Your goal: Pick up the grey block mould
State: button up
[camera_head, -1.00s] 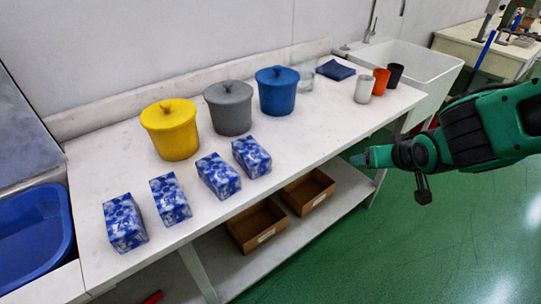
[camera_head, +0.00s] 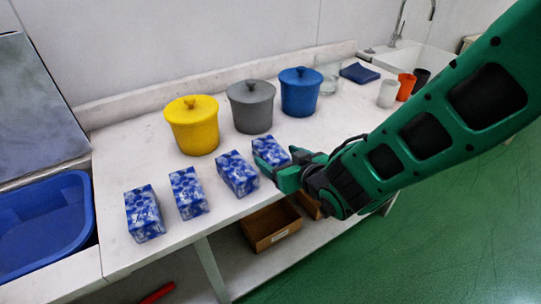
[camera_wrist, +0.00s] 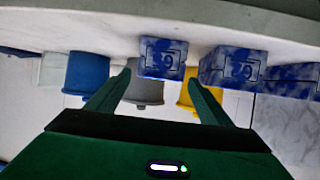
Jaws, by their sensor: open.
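Several blocks with a blue and white pattern stand in a row along the bench's front. I see no plain grey block; the only grey thing of note is a lidded pot (camera_head: 251,107) behind the row. The rightmost block (camera_head: 268,148) is partly behind my gripper (camera_head: 272,174), which is at the bench's front edge. In the wrist view, my gripper (camera_wrist: 158,76) is open and empty, with a patterned block (camera_wrist: 162,58) ahead between its fingers. A second block (camera_wrist: 230,67) is to the right. I cannot tell the exact gap to the block.
A yellow pot (camera_head: 193,128) and a blue pot (camera_head: 300,93) flank the grey one. White, orange and black cups (camera_head: 387,94) stand at the far right by a folded blue cloth (camera_head: 360,73). Brown boxes (camera_head: 270,228) are on the lower shelf. A blue tub (camera_head: 45,235) is at left.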

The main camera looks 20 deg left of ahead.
aim_at(270, 147)
jog(key=shift+x, duration=3.05)
jog(key=shift+w+d+f, duration=0.1)
jog(key=shift+d, duration=0.05)
jog(key=shift+c, duration=0.5)
jog(key=c, duration=1.7)
jog(key=shift+o, duration=0.2)
jog(key=shift+r, duration=0.85)
notch_tip(270, 147, up, 2)
jog(key=shift+r, duration=0.15)
jog(key=s+a+r, duration=0.1)
jog(key=s+r, duration=0.1)
jog(key=s, duration=0.1)
jog(key=s+a+r, duration=0.2)
jog(key=s, duration=0.2)
jog(key=s+a+r, duration=0.2)
jog(key=s+r, duration=0.1)
jog(key=shift+s+r, duration=0.1)
jog(key=shift+s, duration=0.15)
